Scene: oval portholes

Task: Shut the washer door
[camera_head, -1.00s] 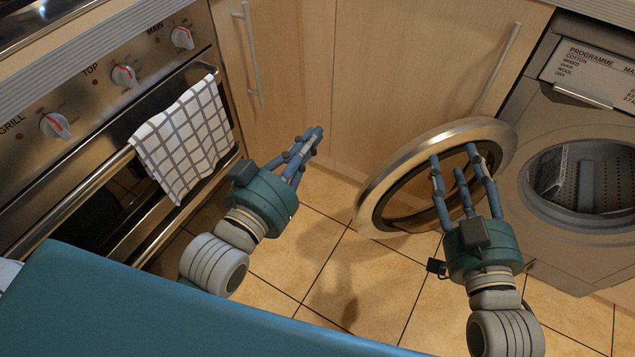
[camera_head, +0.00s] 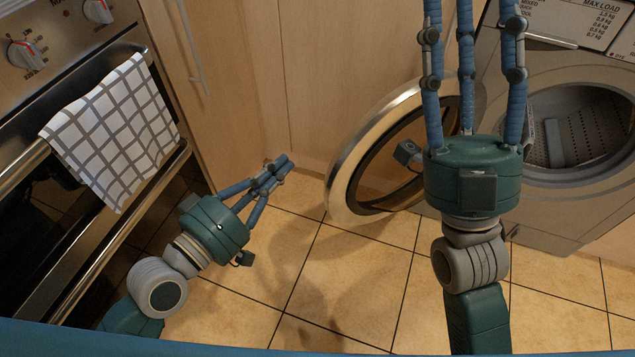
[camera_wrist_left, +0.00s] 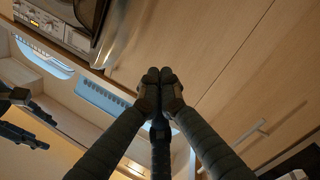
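The washer door (camera_head: 345,168) is a round ring with a metal rim. It stands open, swung out to the left of the washer (camera_head: 555,210), whose dark drum opening (camera_head: 585,125) is uncovered. My right gripper (camera_head: 466,30) is raised in front of the door's right part and hides some of it; its fingers are spread and look empty, with the tips near or past the top edge. My left gripper (camera_head: 281,164) is left of the door, apart from it, with its fingers together. In the left wrist view its fingertips (camera_wrist_left: 158,82) meet with nothing between them, below the door rim (camera_wrist_left: 125,35).
An oven (camera_head: 60,130) with a checked towel (camera_head: 115,130) on its rail stands at the left. Wooden cabinet fronts (camera_head: 310,80) with a bar handle (camera_head: 188,45) are behind. The tiled floor (camera_head: 350,280) in front of the door is clear.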

